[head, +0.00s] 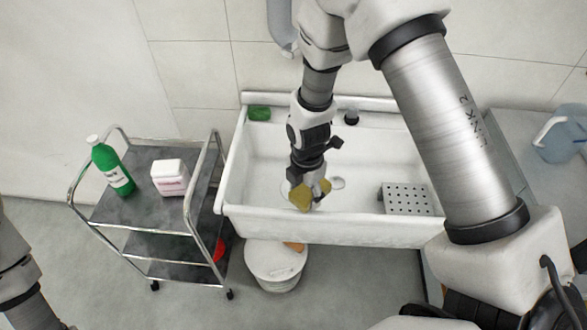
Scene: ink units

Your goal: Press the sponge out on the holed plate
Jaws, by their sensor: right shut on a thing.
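My right gripper (308,190) points down into the white sink (250,185), left of the basin's middle. It is shut on a yellow sponge (302,196), which shows at the fingertips. I cannot tell whether the sponge touches the basin floor. The holed plate (408,200) is a grey square with rows of dark holes at the right side of the sink, apart from the sponge. Part of my left arm shows at the lower left edge; its gripper is out of view.
A green block (260,113) lies on the sink's back left ledge. A cart (130,203) at left carries a green bottle (113,167) and a white box (170,177). A white bucket (274,268) stands below the sink. A bluish jug (560,138) stands far right.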

